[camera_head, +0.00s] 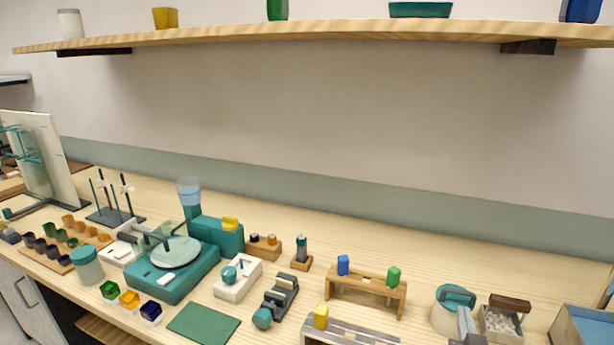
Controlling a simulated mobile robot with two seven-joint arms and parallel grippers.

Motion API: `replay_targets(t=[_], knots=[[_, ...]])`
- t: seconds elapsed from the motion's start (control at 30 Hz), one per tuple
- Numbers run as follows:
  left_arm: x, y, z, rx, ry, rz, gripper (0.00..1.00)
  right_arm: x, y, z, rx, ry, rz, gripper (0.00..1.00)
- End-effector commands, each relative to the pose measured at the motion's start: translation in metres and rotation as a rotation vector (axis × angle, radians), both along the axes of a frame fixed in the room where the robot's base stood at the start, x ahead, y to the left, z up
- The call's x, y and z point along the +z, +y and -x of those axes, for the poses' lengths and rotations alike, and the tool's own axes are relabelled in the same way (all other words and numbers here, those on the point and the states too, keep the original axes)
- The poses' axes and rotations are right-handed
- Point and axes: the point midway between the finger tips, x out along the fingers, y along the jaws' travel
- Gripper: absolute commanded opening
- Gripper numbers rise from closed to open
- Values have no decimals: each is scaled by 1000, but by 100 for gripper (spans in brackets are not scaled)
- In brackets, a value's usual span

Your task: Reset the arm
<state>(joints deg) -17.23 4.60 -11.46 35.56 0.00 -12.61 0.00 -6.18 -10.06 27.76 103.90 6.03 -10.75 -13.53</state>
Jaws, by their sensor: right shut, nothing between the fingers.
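My right gripper (467,328) shows as a grey shape at the bottom edge, right of centre. It is shut and empty, in front of a white jar with a teal lid (455,297). It partly covers the jar, and I cannot tell whether they touch. The rest of my right arm is mostly outside the picture. My left gripper is not in view. No glass rod can be clearly made out.
A grey box with white pebbles (501,322) stands right of the gripper. A wooden rack (367,293) with blue and green pieces stands to its left. Further left is a teal machine with a round plate (172,266). A wooden shelf (330,37) spans above.

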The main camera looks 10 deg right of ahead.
Motion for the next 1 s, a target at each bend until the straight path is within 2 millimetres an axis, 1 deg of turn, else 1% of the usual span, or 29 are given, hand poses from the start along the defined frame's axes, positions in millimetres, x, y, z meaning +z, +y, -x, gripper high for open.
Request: replay_targets(t=[0.07, 0.17, 0.27, 0.33, 0.47, 0.5, 0.6, 0.8, 1.0], knots=[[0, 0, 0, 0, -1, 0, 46, -3, 12, 1, 45, 51, -5, 0], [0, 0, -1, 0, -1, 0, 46, -14, 37, 8, 129, 161, -27, 0], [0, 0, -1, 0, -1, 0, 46, -28, 68, 22, 219, 299, -54, 0], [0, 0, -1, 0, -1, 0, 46, -37, 90, 37, 276, 400, -72, 0], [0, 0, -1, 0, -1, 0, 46, -55, 130, 76, 369, 595, -104, 0], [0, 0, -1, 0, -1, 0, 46, -59, 140, 89, 392, 653, -112, 0], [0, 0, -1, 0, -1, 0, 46, -67, 161, 121, 437, 781, -128, 0], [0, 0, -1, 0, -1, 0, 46, -74, 188, 177, 494, 979, -152, 0], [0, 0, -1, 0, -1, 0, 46, -74, 204, 228, 531, 1142, -163, 0]])
